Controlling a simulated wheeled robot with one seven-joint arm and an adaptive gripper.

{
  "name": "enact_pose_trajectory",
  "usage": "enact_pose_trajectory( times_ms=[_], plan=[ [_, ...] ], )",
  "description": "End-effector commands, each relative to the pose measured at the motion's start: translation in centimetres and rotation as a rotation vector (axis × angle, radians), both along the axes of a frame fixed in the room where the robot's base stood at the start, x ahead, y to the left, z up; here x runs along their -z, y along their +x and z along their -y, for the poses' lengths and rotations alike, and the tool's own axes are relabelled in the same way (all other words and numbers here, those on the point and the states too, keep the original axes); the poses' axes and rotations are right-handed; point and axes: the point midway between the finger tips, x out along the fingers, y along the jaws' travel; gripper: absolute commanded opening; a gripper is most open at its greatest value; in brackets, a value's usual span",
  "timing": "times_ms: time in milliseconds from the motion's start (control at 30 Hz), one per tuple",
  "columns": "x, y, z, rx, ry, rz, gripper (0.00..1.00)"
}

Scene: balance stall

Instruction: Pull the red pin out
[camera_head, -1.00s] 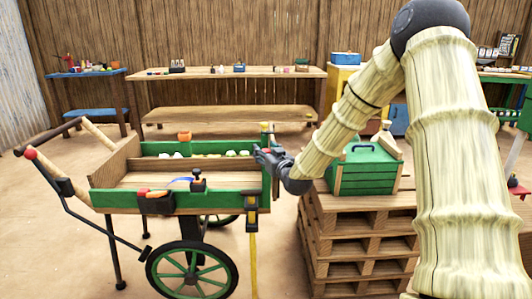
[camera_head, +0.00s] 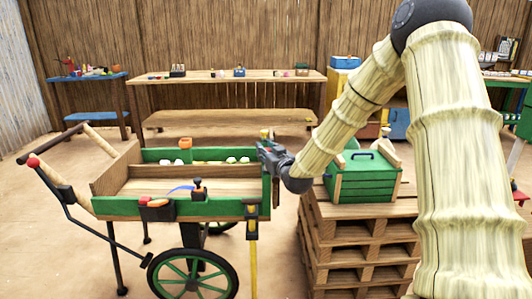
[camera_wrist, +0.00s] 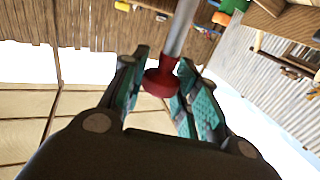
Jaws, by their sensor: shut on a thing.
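The red pin (camera_wrist: 160,82) shows in the wrist view as a round red knob on a grey metal shaft that runs up out of the picture. My gripper (camera_wrist: 165,70) is shut on the red knob, with its teal-padded fingers on both sides of it. In the head view my gripper (camera_head: 268,153) is at the right end of the green and wood cart (camera_head: 215,207), by its far corner. The pin cannot be made out there, and I cannot tell whether its shaft is still in a hole.
The cart holds several pale round things and a black-handled tool (camera_head: 197,188). A green box (camera_head: 362,176) stands on stacked wooden pallets (camera_head: 345,235) to the right, close to my arm. A wooden bench (camera_head: 230,77) stands at the back.

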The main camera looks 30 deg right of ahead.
Motion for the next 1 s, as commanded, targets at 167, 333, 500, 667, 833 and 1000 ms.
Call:
enact_pose_trajectory(
  times_ms=[167,333,500,667,833,1000],
  plan=[
    [-0.5,0.2,0.1,0.002,-0.002,0.010,0.00],
    [-0.5,0.2,0.1,0.002,-0.002,0.010,0.51],
    [-0.3,0.1,0.1,0.001,-0.001,0.007,0.51],
    [-0.3,0.0,0.0,0.001,-0.001,0.006,0.51],
    [-0.3,-1.5,-0.2,0.000,0.000,0.005,0.51],
    [-0.2,-4.4,-0.7,0.000,0.000,0.005,0.51]
  ],
)
